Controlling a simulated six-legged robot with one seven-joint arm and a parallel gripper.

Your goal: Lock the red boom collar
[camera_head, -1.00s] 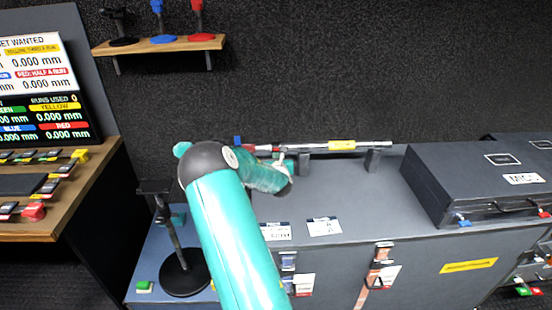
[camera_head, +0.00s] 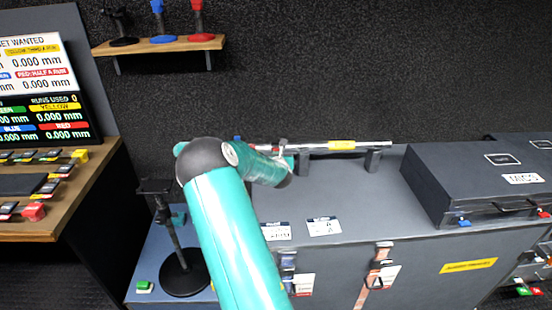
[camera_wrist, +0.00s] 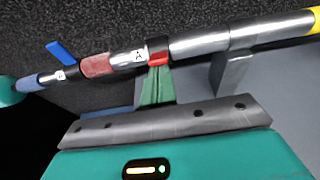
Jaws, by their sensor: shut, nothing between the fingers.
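The silver boom pole (camera_head: 315,148) lies across supports on the grey case, and it crosses the wrist view (camera_wrist: 200,43). In the wrist view it has a dull red band (camera_wrist: 97,66), a silver section marked "A" (camera_wrist: 128,58) and a small bright red tab (camera_wrist: 158,58). A blue lever (camera_wrist: 62,52) sticks up farther left, by a section marked "B". My gripper (camera_wrist: 157,70) is shut and empty, its green fingers right below the red tab. Whether they touch it I cannot tell. In the head view my arm hides part of the pole's left end.
A dark support (camera_wrist: 230,72) holds the pole just right of my fingers. A second support (camera_head: 372,160) stands farther right. A closed grey case (camera_head: 480,180) sits at the right. The grey top (camera_head: 370,205) in front of the pole is mostly clear.

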